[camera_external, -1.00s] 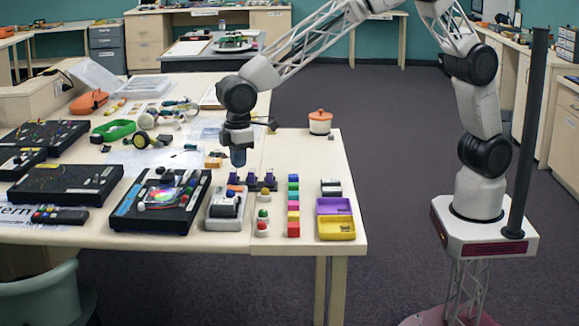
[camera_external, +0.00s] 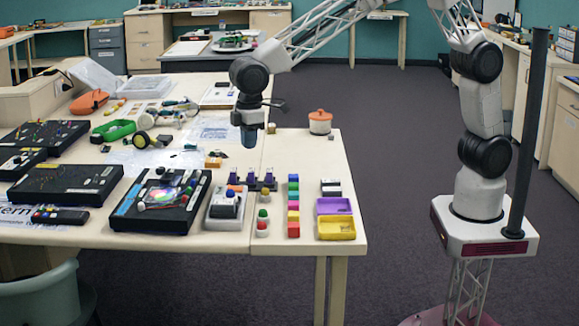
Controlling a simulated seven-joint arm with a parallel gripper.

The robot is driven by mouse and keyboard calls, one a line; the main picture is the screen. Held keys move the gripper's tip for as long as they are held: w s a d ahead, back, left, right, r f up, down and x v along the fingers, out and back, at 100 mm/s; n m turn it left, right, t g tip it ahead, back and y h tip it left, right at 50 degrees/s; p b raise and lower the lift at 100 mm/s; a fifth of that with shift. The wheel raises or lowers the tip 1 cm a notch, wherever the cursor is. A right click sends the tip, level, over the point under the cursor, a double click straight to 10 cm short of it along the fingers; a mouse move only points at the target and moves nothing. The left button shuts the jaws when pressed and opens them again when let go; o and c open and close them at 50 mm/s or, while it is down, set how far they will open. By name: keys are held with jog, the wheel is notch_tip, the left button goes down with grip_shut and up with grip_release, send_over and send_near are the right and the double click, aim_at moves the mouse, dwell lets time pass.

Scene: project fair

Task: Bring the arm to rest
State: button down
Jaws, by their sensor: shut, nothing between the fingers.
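My gripper (camera_external: 249,137) hangs pointing down over the light table (camera_external: 290,157), at the end of my white lattice arm. It is shut with nothing held, and it is clear of the tabletop. Behind and to the right of it stands an orange-and-white pot (camera_external: 320,122). In front of it is a row of purple pieces on a dark stand (camera_external: 252,184).
Nearer the front are a column of coloured blocks (camera_external: 293,207), a purple tray (camera_external: 333,206), a yellow tray (camera_external: 337,229) and a black board with a colour disc (camera_external: 160,200). Electronics crowd the table's left. The floor between table and base is clear.

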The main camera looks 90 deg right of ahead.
jog(key=s+d+r+m, duration=0.1)
jog(key=s+d+r, duration=0.3)
jog(key=s+d, duration=0.25)
jog(key=s+d+r+m+t, duration=0.1)
jog(key=s+d+r, duration=0.3)
jog(key=s+d, duration=0.3)
jog(key=s+d+r+m, duration=0.1)
jog(key=s+d+r, duration=0.2)
jog(key=s+d, duration=0.45)
jog(key=s+d+f+m, duration=0.1)
jog(key=s+d, duration=0.2)
jog(key=s, duration=0.6)
jog(key=s+d+f+m+t, duration=0.1)
jog(key=s+d, duration=0.1)
jog(key=s, duration=0.7)
jog(key=s+d+f, duration=0.1)
jog(key=s+d, duration=0.2)
jog(key=s, duration=0.7)
jog(key=shift+d+f+m, duration=0.25)
jog(key=shift+d+m, duration=0.1)
jog(key=shift+m, duration=0.05)
